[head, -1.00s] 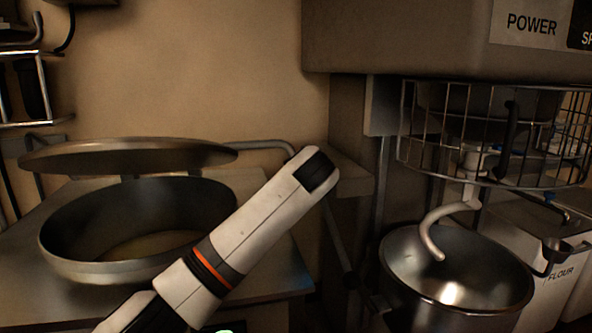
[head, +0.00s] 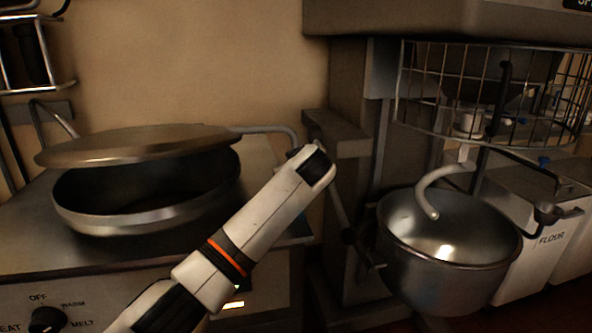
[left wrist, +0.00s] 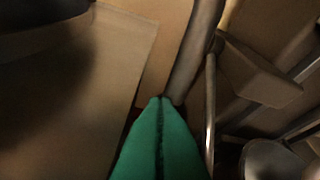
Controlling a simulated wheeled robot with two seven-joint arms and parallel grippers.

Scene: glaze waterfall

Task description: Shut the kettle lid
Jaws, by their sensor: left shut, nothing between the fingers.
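The kettle (head: 140,219) is a wide, dark-walled metal pot at the left of the head view, with its opening showing. Its round metal lid (head: 140,145) is above the rim, part-way open and tilted, covering the back of the opening. In the left wrist view, the green fingers of my left gripper (left wrist: 163,102) are shut and empty, close to a grey bar (left wrist: 196,50); contact is unclear. My right gripper is out of view.
A mixer bowl (head: 450,275) with a hook and wire guard (head: 490,100) stands to the right. A flour bin (head: 545,245) is beyond it. A control knob (head: 47,320) is on the kettle's front. A wire rack (head: 35,60) hangs at upper left.

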